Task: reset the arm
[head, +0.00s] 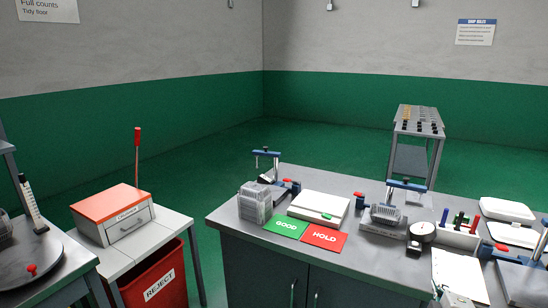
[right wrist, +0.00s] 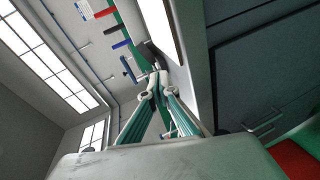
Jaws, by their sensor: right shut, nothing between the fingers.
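My right gripper (right wrist: 157,78) shows in the right wrist view with its fingers brought together and nothing between them. In the head view only a small part of what looks like this gripper (head: 441,291) shows at the bottom edge, in front of the bench. A lever with a red grip (head: 138,142) stands nearly upright behind the orange-topped box (head: 112,203) at the left, far from my right gripper. My left gripper is not in view.
A red REJECT bin (head: 158,283) stands at the left. The bench front middle is clear.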

